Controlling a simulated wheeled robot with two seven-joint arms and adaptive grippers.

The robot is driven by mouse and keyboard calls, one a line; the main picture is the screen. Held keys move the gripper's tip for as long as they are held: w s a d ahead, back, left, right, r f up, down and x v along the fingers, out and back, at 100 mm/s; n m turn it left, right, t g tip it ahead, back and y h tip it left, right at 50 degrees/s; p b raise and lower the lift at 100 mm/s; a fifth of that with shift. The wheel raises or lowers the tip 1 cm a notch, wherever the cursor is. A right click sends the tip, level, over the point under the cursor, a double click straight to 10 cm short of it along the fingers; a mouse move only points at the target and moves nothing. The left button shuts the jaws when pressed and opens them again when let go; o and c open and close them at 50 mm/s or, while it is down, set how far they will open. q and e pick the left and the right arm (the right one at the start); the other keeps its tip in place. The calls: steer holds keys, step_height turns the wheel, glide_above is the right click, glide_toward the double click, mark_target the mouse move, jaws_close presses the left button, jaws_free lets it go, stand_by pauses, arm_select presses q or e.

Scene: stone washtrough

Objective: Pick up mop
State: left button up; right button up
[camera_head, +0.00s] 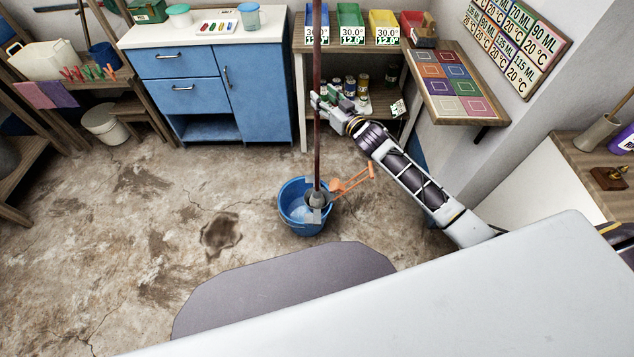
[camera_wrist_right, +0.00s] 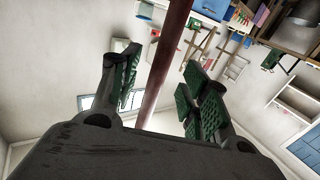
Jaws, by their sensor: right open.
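The mop's dark red handle (camera_head: 317,150) stands upright, with its grey head (camera_head: 319,200) down in a blue bucket (camera_head: 298,217) on the floor. The bucket has an orange wringer lever (camera_head: 353,180). My right gripper (camera_head: 319,101) is at the upper part of the handle. In the right wrist view the handle (camera_wrist_right: 166,60) passes between the two open fingers (camera_wrist_right: 160,90), with gaps on both sides. Neither finger pad appears to touch it. My left gripper is not in view.
A blue cabinet (camera_head: 180,95) and a wooden shelf (camera_head: 298,80) with colored bins stand behind the mop. A board of colored squares (camera_head: 455,85) is at the right. A dark stain (camera_head: 221,233) marks the floor left of the bucket.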

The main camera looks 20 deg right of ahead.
mark_target(319, 93)
steer(key=shift+w+a, duration=0.2)
steer(key=shift+w, duration=0.5)
steer(key=shift+x, duration=1.15)
steer(key=shift+w+a, duration=0.1)
steer(key=shift+w, duration=0.15)
steer(key=c, duration=0.5)
jaws_close()
steer(key=shift+r, duration=0.1)
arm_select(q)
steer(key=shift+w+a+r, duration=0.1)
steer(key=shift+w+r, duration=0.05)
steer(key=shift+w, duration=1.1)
arm_select(e)
steer(key=shift+r, duration=0.1)
